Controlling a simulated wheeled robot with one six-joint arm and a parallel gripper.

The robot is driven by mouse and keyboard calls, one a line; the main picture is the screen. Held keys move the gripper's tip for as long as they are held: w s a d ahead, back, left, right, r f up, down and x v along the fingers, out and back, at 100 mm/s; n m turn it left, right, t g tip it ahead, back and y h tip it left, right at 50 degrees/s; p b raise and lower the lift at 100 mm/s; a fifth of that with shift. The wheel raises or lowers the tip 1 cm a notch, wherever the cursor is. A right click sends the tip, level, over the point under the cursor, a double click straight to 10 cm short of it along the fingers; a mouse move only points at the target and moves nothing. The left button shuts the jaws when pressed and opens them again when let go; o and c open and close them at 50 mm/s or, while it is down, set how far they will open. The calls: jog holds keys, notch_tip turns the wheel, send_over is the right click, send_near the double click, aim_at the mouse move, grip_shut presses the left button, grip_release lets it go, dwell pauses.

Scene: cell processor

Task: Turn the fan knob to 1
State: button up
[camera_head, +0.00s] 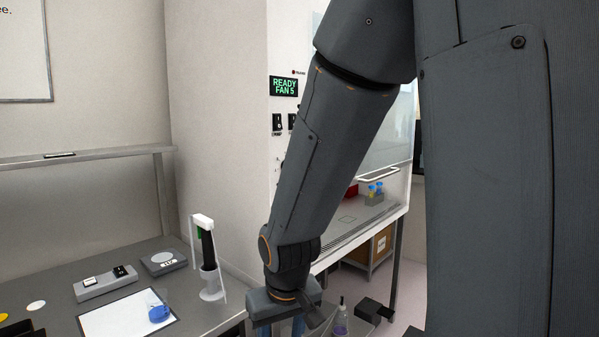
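The cabinet's display (284,87) reads "READY FAN 5" on the pale side panel. Below it are two small dark switches (278,123), the right one partly behind my arm. The fan knob cannot be made out; my arm covers much of the panel below the switches, where only slivers of small fittings show at its left edge. My gripper (300,315) hangs at the bottom centre, well below the display and apart from the panel. Its fingertips are not clear, so I cannot tell whether it is open or shut.
The cabinet's work surface (348,219) lies right of my arm, with blue-and-yellow items in a grey holder (374,196). A grey bench (190,285) at left bears a pipette stand (212,285), a small scale (163,262) and a white sheet (125,318). A bottle (341,322) stands low beside my gripper.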

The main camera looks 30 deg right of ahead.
jog(key=w+d+r+m+t+h+b, duration=0.1)
jog(key=w+d+r+t+b, duration=0.1)
jog(key=w+d+r+t, duration=0.55)
jog(key=w+d+r+m+t+b, duration=0.25)
jog(key=w+d+r, duration=0.45)
jog(key=w, duration=0.7)
jog(key=d+r+n+t+y+b, duration=0.5)
jog(key=r+y, duration=0.3)
jog(key=r, duration=0.6)
jog(key=w+a+m+g, duration=0.1)
jog(key=w+a, duration=0.1)
jog(key=w, duration=0.5)
jog(key=shift+p, duration=0.45)
jog(key=shift+f, duration=0.1)
jog(key=c, duration=1.1)
jog(key=shift+o, duration=0.2)
